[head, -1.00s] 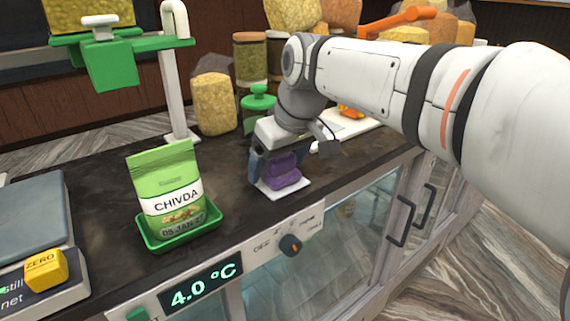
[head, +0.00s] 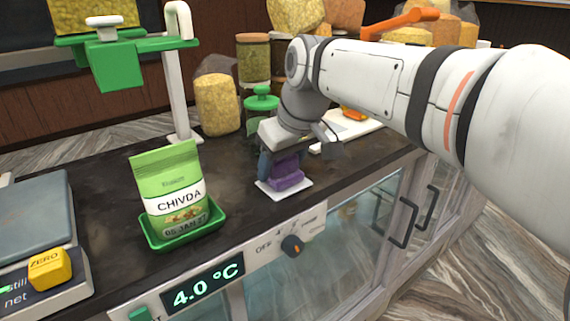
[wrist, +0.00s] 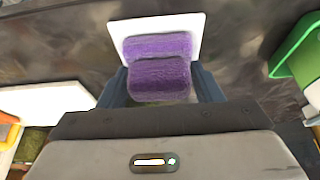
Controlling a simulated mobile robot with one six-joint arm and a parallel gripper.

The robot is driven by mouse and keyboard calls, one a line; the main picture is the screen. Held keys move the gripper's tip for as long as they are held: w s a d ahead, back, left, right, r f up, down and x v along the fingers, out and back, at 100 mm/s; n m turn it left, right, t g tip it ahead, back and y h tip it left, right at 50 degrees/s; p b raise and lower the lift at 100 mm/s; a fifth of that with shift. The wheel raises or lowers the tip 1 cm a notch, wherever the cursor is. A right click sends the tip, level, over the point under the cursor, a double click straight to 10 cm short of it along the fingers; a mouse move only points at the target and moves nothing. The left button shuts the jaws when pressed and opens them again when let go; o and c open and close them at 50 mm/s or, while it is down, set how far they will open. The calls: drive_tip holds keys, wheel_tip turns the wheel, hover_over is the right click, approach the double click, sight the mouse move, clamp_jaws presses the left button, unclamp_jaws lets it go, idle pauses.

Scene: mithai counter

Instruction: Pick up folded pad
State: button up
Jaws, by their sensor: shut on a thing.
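The folded pad is a purple, fuzzy, layered cloth (head: 286,177) on a thin white square tile (head: 298,192) near the counter's front edge. It also shows in the wrist view (wrist: 158,72), with the white tile (wrist: 190,27) beyond and under it. My gripper (head: 276,172) points down over the pad. In the wrist view its two blue-grey fingers (wrist: 160,86) stand on either side of the pad's nearer part, shut on it. I cannot tell whether the pad is clear of the tile.
A green CHIVDA bag (head: 170,190) stands in a green tray (head: 212,228) to the left. A scale (head: 35,215) with a yellow ZERO block (head: 50,267) is farther left. A green-lidded jar (head: 262,105) stands behind my gripper. A white board (head: 350,130) lies behind right.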

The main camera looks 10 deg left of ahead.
drive_tip(key=shift+r, duration=0.15)
wheel_tip(320, 180, up, 10)
drive_tip(key=shift+f, duration=0.15)
